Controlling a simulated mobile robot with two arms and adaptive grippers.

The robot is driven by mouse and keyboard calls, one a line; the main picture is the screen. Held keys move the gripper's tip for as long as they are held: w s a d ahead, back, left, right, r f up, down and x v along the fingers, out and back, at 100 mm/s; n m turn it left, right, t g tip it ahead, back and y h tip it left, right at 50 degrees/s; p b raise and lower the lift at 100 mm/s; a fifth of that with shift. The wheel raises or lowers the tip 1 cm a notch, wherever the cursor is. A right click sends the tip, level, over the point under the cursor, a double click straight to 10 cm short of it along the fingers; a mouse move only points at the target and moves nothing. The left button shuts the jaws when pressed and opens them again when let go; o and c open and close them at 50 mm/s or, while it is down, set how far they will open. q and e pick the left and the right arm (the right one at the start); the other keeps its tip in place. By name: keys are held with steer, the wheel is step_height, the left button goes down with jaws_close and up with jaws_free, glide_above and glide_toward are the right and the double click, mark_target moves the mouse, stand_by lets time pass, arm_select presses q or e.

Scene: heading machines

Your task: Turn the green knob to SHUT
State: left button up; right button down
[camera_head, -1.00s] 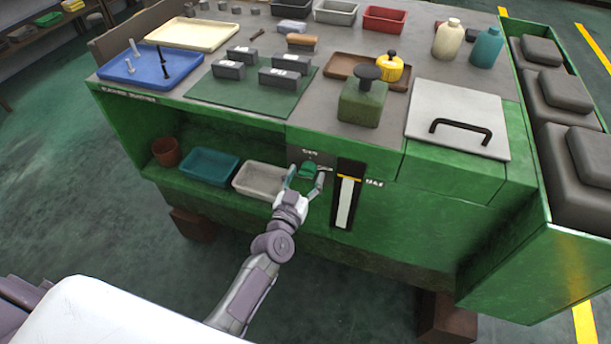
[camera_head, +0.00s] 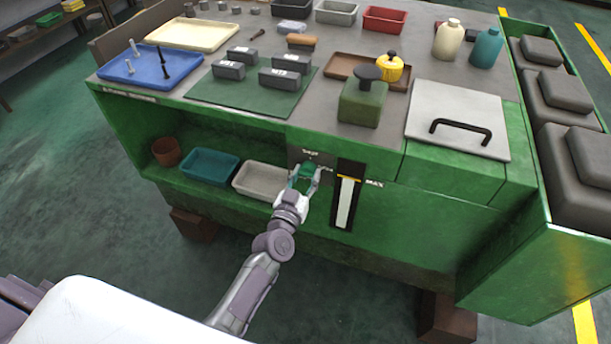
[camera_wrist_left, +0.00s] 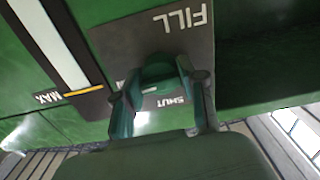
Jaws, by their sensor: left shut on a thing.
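The green knob (camera_head: 306,171) sits on a dark plate on the front of the green machine. My left gripper (camera_head: 305,177) reaches it from below, with one finger on each side, shut on it. In the left wrist view the knob (camera_wrist_left: 157,72) is between the two fingers (camera_wrist_left: 158,95) of the gripper. The plate (camera_wrist_left: 115,45) reads FILL at the top of that view, and SHUT shows upside down below the knob, partly behind the fingers. A pale mark shows on the knob; which label it points to I cannot tell. My right gripper is not in view.
A gauge strip (camera_head: 346,197) marked MAX is just right of the knob. A grey tray (camera_head: 258,191) and a teal tray (camera_head: 209,181) stand on the shelf to the left. The worktop above holds a green block with a dark knob (camera_head: 364,100) and a handled lid (camera_head: 458,105).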

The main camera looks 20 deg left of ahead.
arm_select(q)
steer(key=n, duration=0.3)
steer(key=shift+n, duration=0.3)
steer(key=n, duration=0.4)
steer(key=shift+d+n, duration=0.1)
steer(key=shift+n, duration=0.2)
steer(key=n, duration=0.5)
steer(key=shift+b, duration=0.3)
steer(key=n, duration=0.3)
steer(key=shift+n, duration=0.4)
steer(key=o, duration=1.1)
steer(key=shift+o, duration=0.2)
steer(key=shift+r, duration=0.1)
